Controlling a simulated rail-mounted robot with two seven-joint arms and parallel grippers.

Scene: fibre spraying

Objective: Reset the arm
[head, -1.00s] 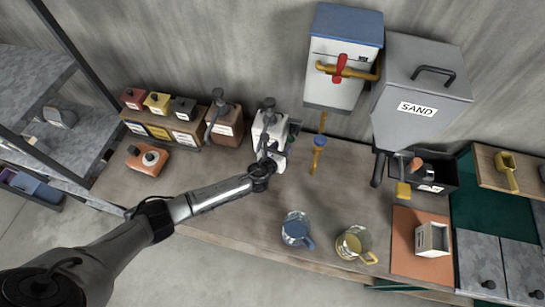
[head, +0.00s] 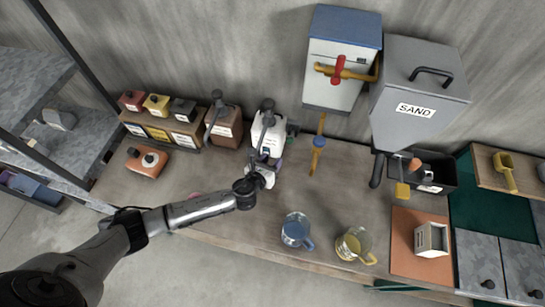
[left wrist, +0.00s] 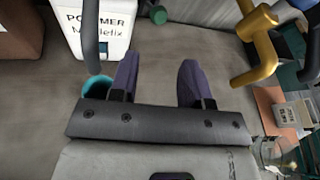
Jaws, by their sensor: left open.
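My left gripper (head: 260,172) is over the workbench, just in front of a white polymer container (head: 268,132) with a dark pump top. In the left wrist view the gripper (left wrist: 160,72) has its two purple fingers well apart, with nothing between them. The polymer container (left wrist: 104,32) stands ahead and to the left there, and a teal ring-like thing (left wrist: 97,84) shows below its spout, partly hidden by the gripper. My right gripper is not in view.
A blue jug (head: 295,230) and a yellow jug (head: 352,245) stand near the bench's front edge. A sand hopper (head: 418,90) and a blue-topped dispenser (head: 340,75) are at the back. An orange device (head: 146,161) lies left.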

